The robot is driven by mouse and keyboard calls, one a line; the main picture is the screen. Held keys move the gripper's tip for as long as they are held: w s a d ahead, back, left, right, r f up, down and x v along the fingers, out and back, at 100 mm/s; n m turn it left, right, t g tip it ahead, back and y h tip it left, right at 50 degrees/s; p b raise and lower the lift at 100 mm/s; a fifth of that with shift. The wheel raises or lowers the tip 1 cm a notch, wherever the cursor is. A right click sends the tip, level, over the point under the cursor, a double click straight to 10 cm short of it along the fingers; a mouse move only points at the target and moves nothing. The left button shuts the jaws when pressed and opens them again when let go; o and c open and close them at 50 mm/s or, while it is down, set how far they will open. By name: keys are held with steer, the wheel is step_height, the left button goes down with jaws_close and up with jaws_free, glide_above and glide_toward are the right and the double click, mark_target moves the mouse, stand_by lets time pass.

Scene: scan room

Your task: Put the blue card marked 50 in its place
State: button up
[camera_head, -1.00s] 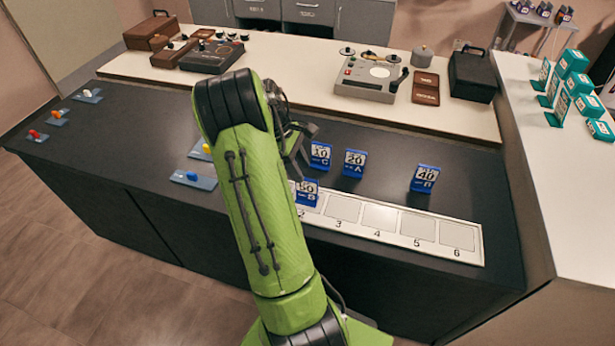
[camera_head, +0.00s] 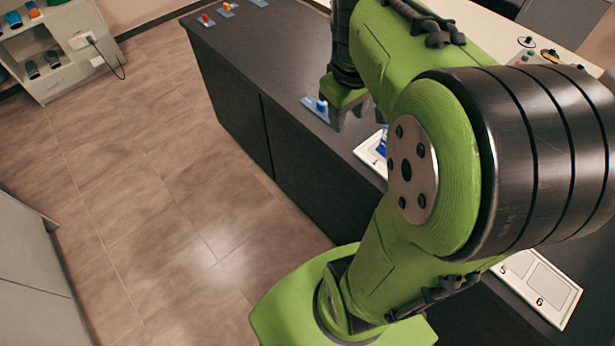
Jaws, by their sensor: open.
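A small part of a blue card (camera_head: 381,146) shows at the left end of the white numbered strip (camera_head: 572,297), beside my arm. Its marking cannot be read, so I cannot tell whether it is the card marked 50. The strip's spaces 5 and 6 show empty at lower right. My arm hides its middle and the counter where other blue cards stood. My gripper (camera_head: 358,118) is above the black counter, left of the blue card and near a blue piece on a small plate. It is open, its fingers partly hidden by my arm; no card shows between them.
The blue piece on a plate (camera_head: 320,108) lies near the counter's front edge. Small coloured pieces lie at the far end of the black counter (camera_head: 262,45). The floor (camera_head: 150,190) at left is clear. A shelf unit (camera_head: 62,50) stands at far left.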

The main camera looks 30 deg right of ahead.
steer(key=s+a+t, duration=0.2)
steer(key=s+a, duration=0.2)
steer(key=a, duration=0.3)
steer(key=s+a+t+y, duration=0.1)
steer(key=s+a+t, duration=0.1)
steer(key=s+a, duration=0.2)
steer(key=a, duration=0.3)
steer(key=shift+s+a+r+m+y, duration=0.15)
steer(key=shift+s+r+m+y, duration=0.15)
